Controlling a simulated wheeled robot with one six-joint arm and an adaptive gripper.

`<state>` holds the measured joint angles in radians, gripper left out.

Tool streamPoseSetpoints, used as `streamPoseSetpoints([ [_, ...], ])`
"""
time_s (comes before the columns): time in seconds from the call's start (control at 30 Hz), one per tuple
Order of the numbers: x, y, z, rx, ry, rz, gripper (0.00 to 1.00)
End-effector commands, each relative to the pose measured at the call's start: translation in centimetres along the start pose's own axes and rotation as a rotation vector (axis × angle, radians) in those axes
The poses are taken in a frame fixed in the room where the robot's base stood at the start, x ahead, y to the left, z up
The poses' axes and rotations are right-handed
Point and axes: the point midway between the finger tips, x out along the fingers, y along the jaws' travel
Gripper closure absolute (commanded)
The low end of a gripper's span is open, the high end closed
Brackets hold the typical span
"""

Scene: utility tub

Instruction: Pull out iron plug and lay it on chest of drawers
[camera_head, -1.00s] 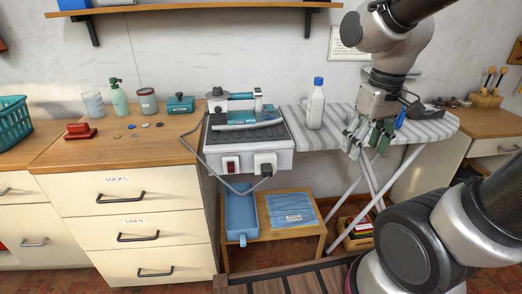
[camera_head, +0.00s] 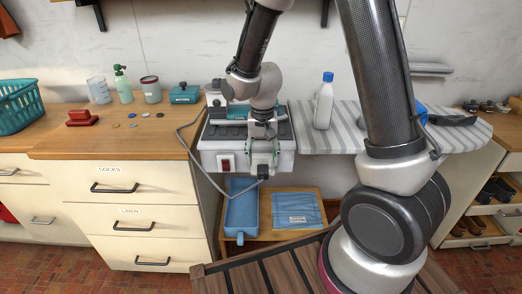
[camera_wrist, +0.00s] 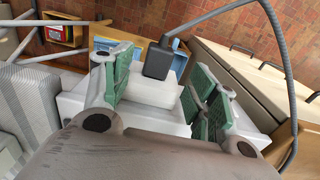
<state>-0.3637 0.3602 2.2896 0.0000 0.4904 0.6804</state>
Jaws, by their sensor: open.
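The iron plug (camera_head: 263,171) is a dark block on a grey cord, seated in the white socket box on the front of the white unit. In the wrist view the plug (camera_wrist: 156,60) shows between and just beyond my green fingertips, its cord curving away to the right. My gripper (camera_head: 262,158) is open in front of the socket, one finger on each side in the picture; whether a finger touches the plug cannot be told. The chest of drawers (camera_head: 133,181) stands left, with a wooden top and drawers labelled SOCKS and LINEN. The iron is mostly hidden behind my arm.
A red stapler-like object (camera_head: 82,118), several small discs, a green pump bottle (camera_head: 122,84), a jar (camera_head: 151,89) and a teal box (camera_head: 184,94) stand on the chest top. Its front middle is clear. A white bottle (camera_head: 324,101) stands on the ironing board (camera_head: 335,143).

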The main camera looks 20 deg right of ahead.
Motion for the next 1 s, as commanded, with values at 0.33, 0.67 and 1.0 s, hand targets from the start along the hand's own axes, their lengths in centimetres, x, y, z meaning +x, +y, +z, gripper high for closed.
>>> streamPoseSetpoints([
  [0.33, 5.2, 0.1, 0.1, -0.002, -0.003, 0.003, 0.41],
  [0.67, 6.2, 0.1, 0.1, -0.002, -0.001, 0.001, 0.41],
  [1.0, 6.1, 0.1, 0.1, -0.003, -0.001, 0.001, 0.9],
])
